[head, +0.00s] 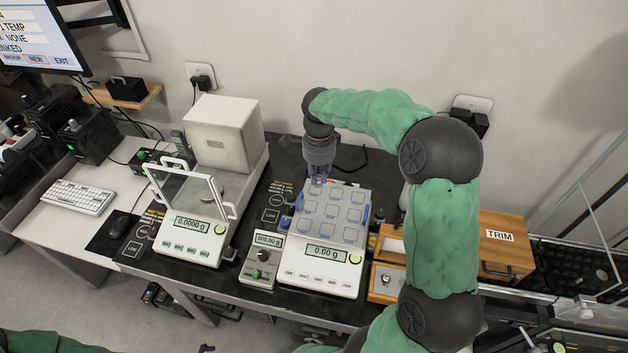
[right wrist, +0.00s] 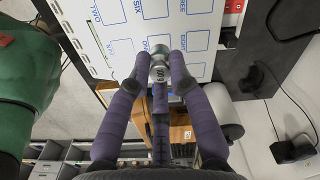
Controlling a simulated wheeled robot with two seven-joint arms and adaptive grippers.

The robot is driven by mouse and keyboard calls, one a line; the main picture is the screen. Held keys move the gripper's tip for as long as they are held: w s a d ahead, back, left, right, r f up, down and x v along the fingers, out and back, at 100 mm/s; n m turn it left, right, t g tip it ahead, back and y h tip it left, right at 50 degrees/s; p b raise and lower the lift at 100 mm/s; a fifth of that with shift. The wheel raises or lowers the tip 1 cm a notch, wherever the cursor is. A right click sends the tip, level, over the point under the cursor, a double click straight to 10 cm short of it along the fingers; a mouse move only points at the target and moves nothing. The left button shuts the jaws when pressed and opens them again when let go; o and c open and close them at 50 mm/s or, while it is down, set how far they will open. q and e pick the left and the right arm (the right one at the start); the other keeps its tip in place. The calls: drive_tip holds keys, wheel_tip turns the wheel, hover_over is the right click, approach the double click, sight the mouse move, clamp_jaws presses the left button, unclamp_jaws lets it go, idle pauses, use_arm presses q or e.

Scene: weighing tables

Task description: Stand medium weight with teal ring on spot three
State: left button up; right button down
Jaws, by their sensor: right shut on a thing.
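My right gripper (head: 318,180) points down at the back left of the balance's spotted plate (head: 333,232). In the right wrist view its purple fingers (right wrist: 160,75) are shut on a small silver weight (right wrist: 160,60) with a rounded knob. No teal ring can be made out on it. Whether the weight touches the plate is unclear. A small dark tip (head: 207,348) at the bottom edge may be my left gripper.
The plate's balance (head: 318,275) reads 0.00 g. A wooden case (head: 386,297) with a weight and a TRIM box (head: 505,250) are at the right.

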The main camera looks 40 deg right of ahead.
drive_tip(key=w+d+f, duration=0.1)
drive_tip(key=f, duration=0.1)
drive_tip(key=w+d+f, duration=0.1)
drive_tip(key=w+f, duration=0.1)
drive_tip(key=w+d+f+b, duration=0.1)
drive_tip(key=w+f, duration=0.1)
drive_tip(key=shift+w+d, duration=0.15)
drive_tip(key=shift+w, duration=0.05)
drive_tip(key=shift+w+d+f, duration=0.15)
drive_tip(key=shift+f, duration=0.25)
drive_tip(key=shift+w+f+b, duration=0.1)
drive_tip(key=shift+f+b, duration=0.35)
drive_tip(key=shift+f, duration=1.05)
drive_tip(key=shift+f, duration=0.1)
drive_tip(key=c, duration=1.1)
unclamp_jaws()
drive_tip(key=shift+c, duration=0.2)
wheel_tip(320, 180, up, 12)
drive_tip(key=p, duration=0.2)
